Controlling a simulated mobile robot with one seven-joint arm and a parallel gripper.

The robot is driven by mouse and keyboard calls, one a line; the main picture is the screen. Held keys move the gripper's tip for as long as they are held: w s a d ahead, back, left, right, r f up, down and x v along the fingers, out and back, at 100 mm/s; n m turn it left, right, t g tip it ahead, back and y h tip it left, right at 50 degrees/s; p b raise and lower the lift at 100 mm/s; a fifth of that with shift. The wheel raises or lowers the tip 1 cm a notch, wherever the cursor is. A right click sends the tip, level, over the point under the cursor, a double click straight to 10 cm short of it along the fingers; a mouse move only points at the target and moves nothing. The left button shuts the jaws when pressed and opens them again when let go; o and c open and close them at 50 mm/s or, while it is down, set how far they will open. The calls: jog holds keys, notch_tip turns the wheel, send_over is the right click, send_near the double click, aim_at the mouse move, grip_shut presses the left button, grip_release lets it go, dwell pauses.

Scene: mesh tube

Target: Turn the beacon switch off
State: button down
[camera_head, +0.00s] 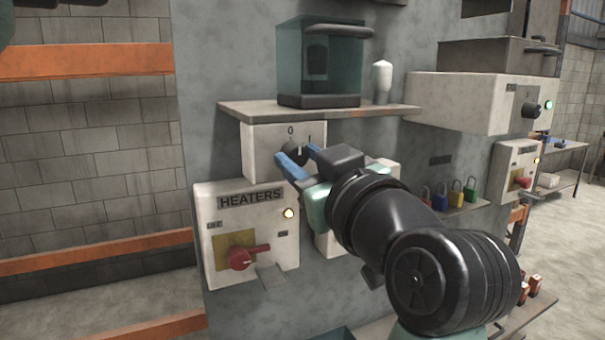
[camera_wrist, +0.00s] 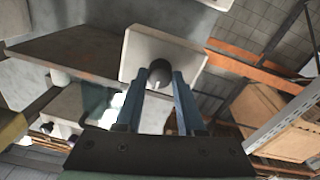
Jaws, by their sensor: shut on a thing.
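A white switch box (camera_head: 263,138) with a black rotary knob (camera_head: 295,152) is on the grey wall panel, under a shelf. Marks 0 and I stand above the knob. No beacon label is readable on the box. My gripper (camera_head: 296,158) reaches it from the right, its two blue fingers on either side of the knob and shut on it. In the wrist view, the knob (camera_wrist: 160,72) is between the fingertips in front of the white box face (camera_wrist: 150,52). The fingers and my arm hide part of the knob and the box's right side.
Below is a HEATERS box (camera_head: 240,215) with a red handle (camera_head: 248,257) and a lit lamp (camera_head: 289,213). The shelf (camera_head: 340,110) above holds a teal glass container (camera_head: 318,65) and a white bottle (camera_head: 382,82). Coloured padlocks (camera_head: 455,195) sit at the right.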

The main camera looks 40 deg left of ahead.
dwell(0.5)
jog(key=c, duration=0.5)
grip_release()
jog(key=b+v, duration=0.4)
jog(key=v, duration=0.9)
